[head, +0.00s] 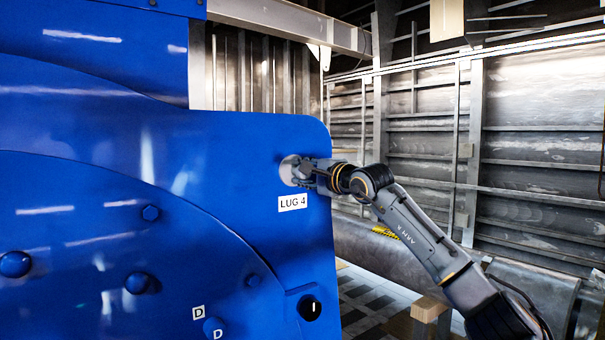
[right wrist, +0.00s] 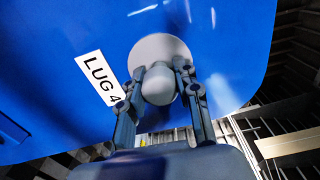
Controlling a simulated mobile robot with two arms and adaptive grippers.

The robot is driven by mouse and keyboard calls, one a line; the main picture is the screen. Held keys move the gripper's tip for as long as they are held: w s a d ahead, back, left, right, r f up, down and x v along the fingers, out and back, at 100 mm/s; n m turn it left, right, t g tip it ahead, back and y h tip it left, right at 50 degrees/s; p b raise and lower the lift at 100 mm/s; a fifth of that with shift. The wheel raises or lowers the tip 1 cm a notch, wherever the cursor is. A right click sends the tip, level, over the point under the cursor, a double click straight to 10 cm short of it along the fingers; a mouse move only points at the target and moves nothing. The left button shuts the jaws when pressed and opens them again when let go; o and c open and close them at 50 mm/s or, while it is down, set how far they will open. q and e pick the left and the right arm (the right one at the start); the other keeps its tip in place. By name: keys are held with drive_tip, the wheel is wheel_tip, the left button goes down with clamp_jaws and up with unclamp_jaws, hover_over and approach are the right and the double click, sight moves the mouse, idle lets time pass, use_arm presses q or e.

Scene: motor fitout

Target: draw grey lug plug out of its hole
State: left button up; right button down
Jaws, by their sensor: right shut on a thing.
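The grey lug plug (head: 287,168) is on the face of the large blue motor housing (head: 230,180), just above the LUG 4 label (head: 293,202). In the right wrist view the plug (right wrist: 160,50) shows a round flange with a knob (right wrist: 159,84) in front. My right gripper (head: 300,172) reaches in from the right and is shut on the plug's knob, one finger on each side, as the right wrist view (right wrist: 160,90) also shows. The flange appears against or close to the blue face; any gap is hard to judge. My left gripper is not in view.
Blue bolt heads (head: 151,213) stud the housing, and a dark round hole (head: 309,308) sits low at its right edge. A wooden block (head: 428,309) stands below my right arm. Ribbed metal walls (head: 530,130) close off the back right.

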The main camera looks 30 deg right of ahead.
drive_tip(key=shift+s, duration=0.1)
drive_tip(key=shift+s+d+b, duration=0.1)
drive_tip(key=shift+s+b, duration=0.25)
drive_tip(key=shift+b, duration=0.1)
drive_tip(key=s+b, duration=0.5)
drive_tip(key=s, duration=0.4)
drive_tip(key=shift+d, duration=0.35)
idle(0.7)
drive_tip(key=shift+a, duration=0.1)
